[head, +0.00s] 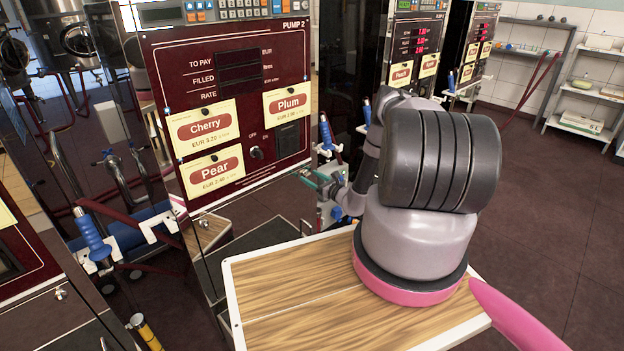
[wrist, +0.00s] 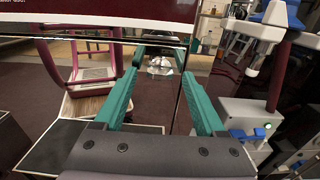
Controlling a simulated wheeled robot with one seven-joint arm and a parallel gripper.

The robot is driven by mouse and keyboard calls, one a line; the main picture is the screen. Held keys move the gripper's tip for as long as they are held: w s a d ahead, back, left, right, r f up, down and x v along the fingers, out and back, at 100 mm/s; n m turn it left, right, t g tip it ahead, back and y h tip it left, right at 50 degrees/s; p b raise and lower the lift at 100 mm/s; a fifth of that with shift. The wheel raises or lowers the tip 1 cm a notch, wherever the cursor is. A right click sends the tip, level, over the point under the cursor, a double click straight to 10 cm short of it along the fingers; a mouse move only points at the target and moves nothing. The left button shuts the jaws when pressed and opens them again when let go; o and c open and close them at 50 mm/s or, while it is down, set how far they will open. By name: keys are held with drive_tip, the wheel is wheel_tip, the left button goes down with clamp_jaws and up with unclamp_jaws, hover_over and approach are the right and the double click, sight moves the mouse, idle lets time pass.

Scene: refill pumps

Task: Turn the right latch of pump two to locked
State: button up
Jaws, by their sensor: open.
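Pump two (head: 235,105) has a burgundy front panel with Cherry, Plum and Pear labels, above a mirror-like lower front. Its left latch (head: 204,222) is a small silver piece below the panel's lower left corner. My gripper (head: 309,178) is at the panel's lower right corner and hides the right latch in the head view. In the wrist view, the right latch (wrist: 160,67) is a small shiny metal piece between and just beyond my open teal fingers (wrist: 159,78). I see no contact, and its turn position is unclear.
A wooden-topped surface (head: 290,285) with a white rim lies below my arm. A blue-handled nozzle (head: 326,132) hangs right of the pump. In the wrist view, a white-grey box (wrist: 250,120) with a green light and a dark red hose (wrist: 280,70) stand close at right.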

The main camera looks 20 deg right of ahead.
clamp_jaws()
drive_tip(key=shift+m, duration=0.3)
drive_tip(key=m, duration=1.7)
drive_tip(key=shift+s+a, duration=0.1)
drive_tip(key=shift+m, duration=0.3)
idle(0.4)
